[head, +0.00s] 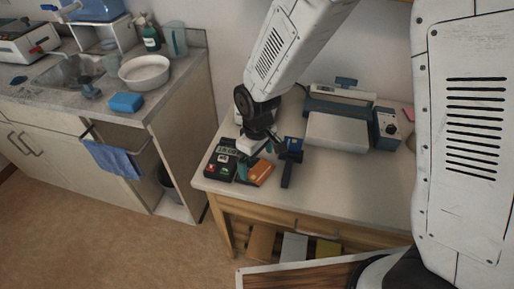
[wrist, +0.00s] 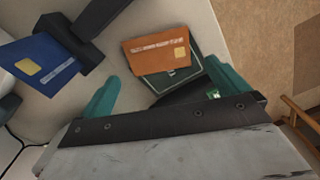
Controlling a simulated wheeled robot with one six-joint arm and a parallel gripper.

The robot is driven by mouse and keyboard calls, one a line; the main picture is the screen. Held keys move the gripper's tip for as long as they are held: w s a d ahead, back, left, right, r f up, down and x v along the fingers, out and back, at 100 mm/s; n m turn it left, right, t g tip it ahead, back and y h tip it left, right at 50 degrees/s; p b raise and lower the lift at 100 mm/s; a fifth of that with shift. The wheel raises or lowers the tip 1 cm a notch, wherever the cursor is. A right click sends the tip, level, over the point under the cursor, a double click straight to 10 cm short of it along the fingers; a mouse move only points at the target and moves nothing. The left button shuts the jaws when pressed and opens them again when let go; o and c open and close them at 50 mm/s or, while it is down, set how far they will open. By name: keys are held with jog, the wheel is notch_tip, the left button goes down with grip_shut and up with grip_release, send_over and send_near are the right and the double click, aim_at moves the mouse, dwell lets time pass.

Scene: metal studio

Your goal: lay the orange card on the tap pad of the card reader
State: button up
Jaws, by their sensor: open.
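The orange card (wrist: 157,48), with a pale chip, shows just beyond my fingertips. It covers part of a dark green pad (wrist: 184,76) with a light outline, and some card edges reach past it. It looks flat on the pad, though contact is hard to judge. In the head view the orange card (head: 260,173) is at the right of the black card reader (head: 219,166), which has a display and coloured buttons. My gripper (wrist: 160,70) is open and empty, its teal fingers on either side of the card's near end. It also shows low over the reader in the head view (head: 255,162). My gripper hides part of the reader.
A blue card (head: 293,144) is in a black stand (head: 287,172), close right of my gripper. A grey-white machine (head: 337,131) and a blue-grey box (head: 387,126) stand behind on the table (head: 350,178). The table's front right is clear. A sink counter (head: 140,105) is at left.

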jog(key=shift+f, duration=1.1)
jog(key=c, duration=1)
jog(key=shift+o, duration=0.2)
jog(key=shift+a, duration=0.1)
jog(key=shift+w+a, duration=0.3)
jog(key=shift+a, duration=0.35)
jog(key=shift+w+a, duration=0.25)
jog(key=shift+a, duration=0.35)
